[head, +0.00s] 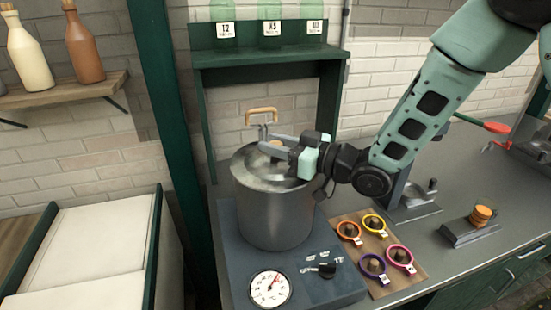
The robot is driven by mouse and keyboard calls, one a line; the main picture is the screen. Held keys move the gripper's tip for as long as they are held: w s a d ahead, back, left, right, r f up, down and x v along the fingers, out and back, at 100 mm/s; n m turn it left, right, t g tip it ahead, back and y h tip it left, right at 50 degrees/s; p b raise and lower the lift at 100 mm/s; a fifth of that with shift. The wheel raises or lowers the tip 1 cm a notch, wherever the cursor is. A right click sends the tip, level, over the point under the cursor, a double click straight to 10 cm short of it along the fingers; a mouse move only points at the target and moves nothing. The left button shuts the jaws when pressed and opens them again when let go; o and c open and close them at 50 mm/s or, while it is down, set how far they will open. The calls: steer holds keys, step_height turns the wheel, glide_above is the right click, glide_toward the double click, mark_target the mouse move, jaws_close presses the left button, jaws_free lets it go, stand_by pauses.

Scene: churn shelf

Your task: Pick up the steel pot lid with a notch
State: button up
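A large steel pot (274,217) stands on the dark blue burner base. My gripper (268,141) reaches in from the right over the pot's mouth. Its two fingers lie around the knob, one behind and one in front. I cannot tell whether they grip it. The fingers and gripper body hide part of the lid, and I cannot make out its notch.
A dial (270,288) is on the base's front. Several coloured rings lie on a wooden board (347,226) to the right. A small stand (470,232) sits farther right.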

jaws_close()
